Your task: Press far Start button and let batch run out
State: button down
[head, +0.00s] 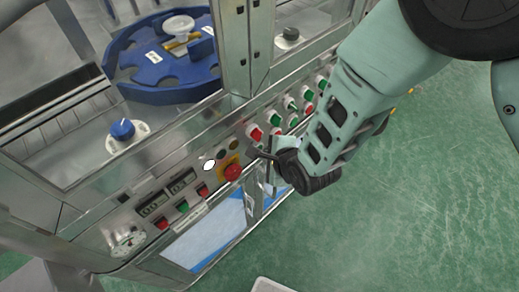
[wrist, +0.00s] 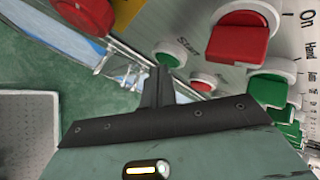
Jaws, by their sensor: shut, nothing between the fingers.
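In the wrist view, a green button (wrist: 168,54) in a white ring sits beside the printed word Start on the steel panel. My gripper (wrist: 160,74) is shut and empty, its dark fingertips overlapping the lower edge of this button in the picture. I cannot tell whether they touch it. A red button (wrist: 203,80) in a white ring lies just to the right of the fingers. In the head view, my gripper (head: 264,156) is at the panel front (head: 150,190), right of the red mushroom button; the Start button cannot be made out there.
The red mushroom button (head: 232,172) on its yellow base is close to my gripper. Red and green selector switches (head: 291,103) run up the panel. A white lamp (head: 209,165) is bright. Behind glass is a blue rotary plate (head: 165,65). Green floor lies open at right.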

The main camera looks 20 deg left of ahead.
dwell(0.5)
jog(key=shift+s+d, duration=0.25)
jog(key=shift+d, duration=0.45)
jog(key=shift+s+d, duration=0.3)
jog(key=shift+d, duration=0.45)
jog(key=shift+s+d, duration=0.35)
jog(key=shift+d, duration=0.4)
jog(key=shift+s+d, duration=0.3)
jog(key=shift+d, duration=0.45)
